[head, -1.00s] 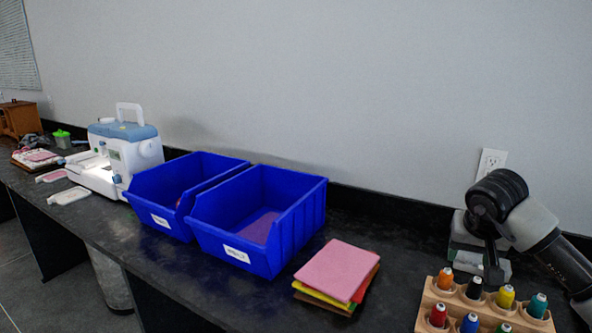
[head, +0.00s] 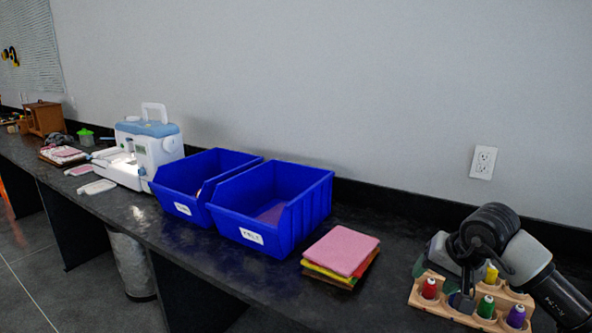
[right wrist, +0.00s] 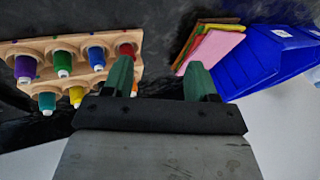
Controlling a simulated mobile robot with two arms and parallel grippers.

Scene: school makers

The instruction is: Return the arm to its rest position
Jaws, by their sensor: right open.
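My right arm comes in from the right edge of the head view. Its right gripper (head: 420,266) hangs over the back left of the wooden spool rack, partly hidden by its black joint. In the right wrist view the gripper (right wrist: 160,80) has two green fingers spread apart with nothing between them. The wooden rack (right wrist: 20,48) holds several coloured thread spools and lies at or behind the left finger. My left gripper is not in view.
Stacked felt sheets, pink on top (head: 342,250), lie left of the rack (head: 450,313). Two blue bins (head: 310,208) and a white sewing machine (head: 160,150) stand farther left on the dark counter. A grey wall with an outlet (head: 483,162) rises behind.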

